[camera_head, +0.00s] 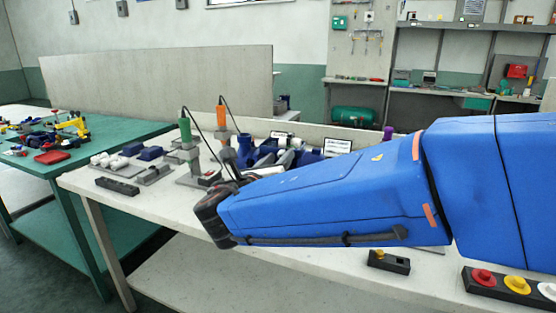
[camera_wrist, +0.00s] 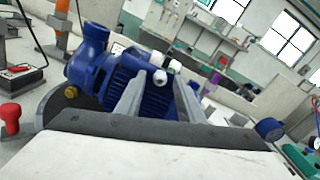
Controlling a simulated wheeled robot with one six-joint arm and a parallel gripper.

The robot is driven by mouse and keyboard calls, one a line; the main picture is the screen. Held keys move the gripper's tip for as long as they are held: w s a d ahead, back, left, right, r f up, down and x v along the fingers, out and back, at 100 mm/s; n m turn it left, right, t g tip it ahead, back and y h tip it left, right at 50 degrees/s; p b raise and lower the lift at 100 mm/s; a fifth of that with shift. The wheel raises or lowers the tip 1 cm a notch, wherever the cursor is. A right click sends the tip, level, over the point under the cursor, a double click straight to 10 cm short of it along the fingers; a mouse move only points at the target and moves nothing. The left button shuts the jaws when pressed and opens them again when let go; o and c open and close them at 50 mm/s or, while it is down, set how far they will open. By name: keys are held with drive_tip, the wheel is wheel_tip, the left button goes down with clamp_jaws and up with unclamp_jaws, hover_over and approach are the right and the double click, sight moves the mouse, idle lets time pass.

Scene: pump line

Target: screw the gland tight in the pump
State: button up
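The blue pump (camera_wrist: 125,80) with its ribbed motor body fills the middle of the wrist view. In the head view, blue pump parts (camera_head: 262,155) show on the white bench behind my arm. A small brass-coloured fitting (camera_wrist: 71,92) sits low on the pump's left side; I cannot tell whether it is the gland. My gripper (camera_wrist: 161,82) has its two grey fingers apart, with the motor body visible between and beyond them. Nothing is clearly held. A white round-ended part (camera_wrist: 160,77) shows beyond the gap.
A green-topped tool (camera_head: 185,130) and an orange-topped tool (camera_head: 221,115) stand on the bench (camera_head: 150,205). A red knob (camera_wrist: 10,113) is at the wrist view's left. A button strip (camera_head: 515,286) and a small black block (camera_head: 388,262) lie at the front right.

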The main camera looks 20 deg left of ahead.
drive_tip(key=shift+n, duration=1.6)
drive_tip(key=shift+c, duration=0.7)
clamp_jaws()
drive_tip(key=shift+m, duration=1.7)
drive_tip(key=shift+m, duration=1.7)
drive_tip(key=shift+m, duration=1.8)
